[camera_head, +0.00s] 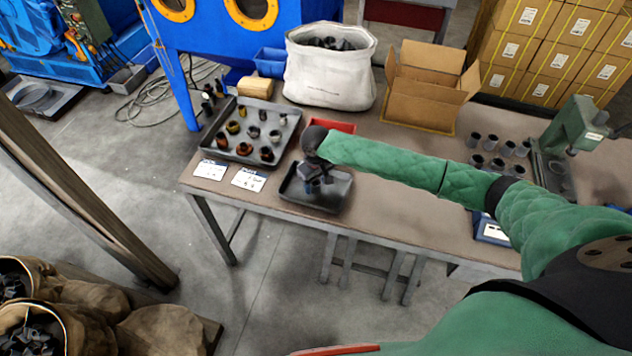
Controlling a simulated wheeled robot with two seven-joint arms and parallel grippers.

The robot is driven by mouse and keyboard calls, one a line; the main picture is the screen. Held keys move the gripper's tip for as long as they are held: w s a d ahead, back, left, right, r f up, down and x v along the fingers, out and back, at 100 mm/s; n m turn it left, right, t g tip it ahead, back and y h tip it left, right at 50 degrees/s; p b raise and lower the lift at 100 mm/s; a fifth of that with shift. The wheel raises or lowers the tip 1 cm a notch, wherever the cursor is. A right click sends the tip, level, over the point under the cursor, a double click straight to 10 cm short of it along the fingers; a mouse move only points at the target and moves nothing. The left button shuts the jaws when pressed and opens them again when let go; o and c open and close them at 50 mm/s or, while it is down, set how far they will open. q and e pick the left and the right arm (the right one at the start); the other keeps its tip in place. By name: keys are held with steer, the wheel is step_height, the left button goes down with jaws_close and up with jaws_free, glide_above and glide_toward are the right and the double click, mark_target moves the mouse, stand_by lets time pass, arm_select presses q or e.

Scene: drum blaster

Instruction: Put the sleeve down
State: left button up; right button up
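My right gripper (318,181) is over a small grey tray (335,204) near the table's front edge, with its fingers pointing down. A small dark grey piece, perhaps a sleeve, shows at the fingertips. It blends with the dark fingers, so I cannot tell whether they are shut on it or whether it touches the tray floor. Several grey cylindrical sleeves (492,143) stand on the table at the right, beside a green press (572,135). My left gripper is not in view.
A larger tray (222,148) with several dark and brassy round parts stands left, with two white cards (248,179) in front. A red bin (333,127), white sack (330,78) and open carton (425,90) stand behind. My green-sleeved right arm spans the table.

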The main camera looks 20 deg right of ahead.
mark_target(316, 182)
steer(key=shift+w+r+b, duration=0.1)
steer(key=shift+r+b, duration=0.2)
steer(key=shift+r, duration=0.25)
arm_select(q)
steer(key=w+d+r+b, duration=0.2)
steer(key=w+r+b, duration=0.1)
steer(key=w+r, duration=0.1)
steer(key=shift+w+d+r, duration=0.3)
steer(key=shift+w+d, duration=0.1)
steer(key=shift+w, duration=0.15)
arm_select(e)
step_height(316, 182, up, 12)
steer(key=shift+f, duration=0.25)
